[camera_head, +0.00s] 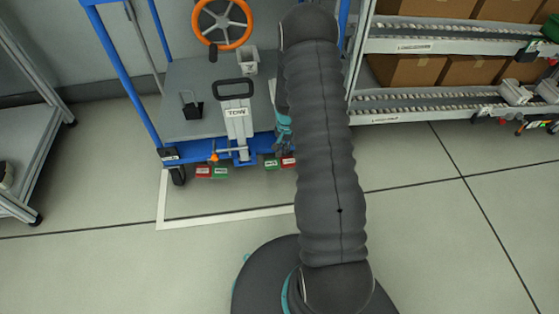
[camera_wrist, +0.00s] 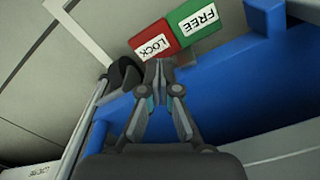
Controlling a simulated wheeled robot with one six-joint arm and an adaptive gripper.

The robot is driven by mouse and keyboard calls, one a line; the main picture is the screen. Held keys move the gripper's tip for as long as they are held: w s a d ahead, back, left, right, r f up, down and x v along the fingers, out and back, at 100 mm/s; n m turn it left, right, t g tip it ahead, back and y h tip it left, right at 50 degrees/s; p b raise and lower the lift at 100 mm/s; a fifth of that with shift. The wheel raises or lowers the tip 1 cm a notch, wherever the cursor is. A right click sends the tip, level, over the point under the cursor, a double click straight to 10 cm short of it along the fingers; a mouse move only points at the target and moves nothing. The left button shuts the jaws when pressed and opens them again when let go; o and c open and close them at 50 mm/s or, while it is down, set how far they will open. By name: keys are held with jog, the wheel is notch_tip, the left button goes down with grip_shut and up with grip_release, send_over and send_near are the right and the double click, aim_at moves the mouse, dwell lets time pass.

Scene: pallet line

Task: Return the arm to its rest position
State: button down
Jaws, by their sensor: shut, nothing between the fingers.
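My gripper (camera_wrist: 160,75) shows in the wrist view with its fingers together and nothing between them. Its tips are in front of a red LOCK pedal (camera_wrist: 153,42) and beside a green FREE pedal (camera_wrist: 196,21); I cannot tell if they touch. A blue cart bar (camera_wrist: 235,85) fills the middle of that view. Red (camera_head: 204,172) and green (camera_head: 271,163) pedals show along the cart's lower front.
The cart carries an orange wheel (camera_head: 222,42) and a TOW handle (camera_head: 238,122). A roller rack with cardboard boxes (camera_head: 405,71) stands right, a grey shelf frame (camera_head: 45,130) left. The floor (camera_head: 450,240) is clear at front right and front left.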

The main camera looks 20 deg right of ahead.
jog(key=shift+r, duration=0.4)
jog(key=shift+s, duration=0.15)
jog(key=s+a+n+g, duration=0.2)
jog(key=s, duration=0.4)
jog(key=s+a+r+n+t+p, duration=0.1)
jog(key=s+a+r, duration=0.3)
jog(key=r, duration=1.1)
jog(key=s+a+r+n+t+p, duration=0.1)
jog(key=s+a+r+n+t, duration=0.2)
jog(key=s+r, duration=0.7)
jog(key=s+a+r+n+t+p, duration=0.1)
jog(key=s+a+r+n+t, duration=0.2)
jog(key=r, duration=1.8)
jog(key=s+a, duration=0.4)
jog(key=s, duration=0.1)
jog(key=shift+a+t, duration=0.25)
jog(key=shift+t, duration=0.05)
